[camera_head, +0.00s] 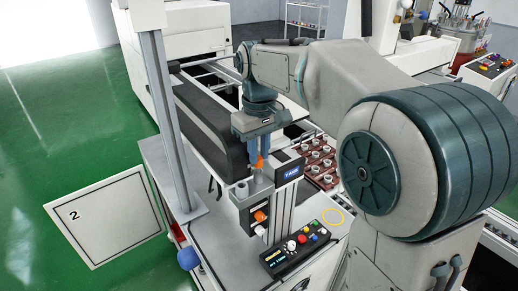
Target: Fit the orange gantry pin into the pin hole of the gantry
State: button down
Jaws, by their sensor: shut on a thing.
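My gripper (259,153) points down in the middle of the picture. It is shut on the orange gantry pin (260,161), of which only a small part shows between and below the fingers. The gantry (250,193) is a grey block on an upright post, directly below the pin. The pin's lower end is close to the top of the gantry; I cannot tell whether it touches or enters. The pin hole is not clearly visible, hidden by the gripper and pin.
A control box (295,248) with coloured buttons sits on the white bench in front. A dark sign box (289,171) stands right beside the gantry. A brown tray (322,180) with several pale pots is to the right. A tall grey post (171,115) rises at left.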

aim_at(259, 159)
jog(key=shift+f+b, duration=0.55)
jog(key=shift+f, duration=0.4)
jog(key=c, duration=1.2)
grip_release()
jog(key=shift+c, duration=0.2)
notch_tip(259, 159, up, 14)
jog(key=shift+f, duration=0.1)
jog(key=s+d+f+m+t+b, duration=0.1)
jog(key=s+d+f+m, duration=0.1)
jog(key=s+d+f, duration=0.2)
jog(key=s+d+f+m+t+b, duration=0.1)
jog(key=s+d+f+m, duration=0.1)
jog(key=s+d+f, duration=0.3)
jog(key=s+d+f+m+t+b, duration=0.1)
jog(key=s+d+f, duration=0.3)
jog(key=s+f, duration=0.6)
notch_tip(259, 159, down, 5)
jog(key=shift+d+r+m+t, duration=0.2)
jog(key=shift+d+m+t, duration=0.2)
jog(key=shift+m, duration=0.5)
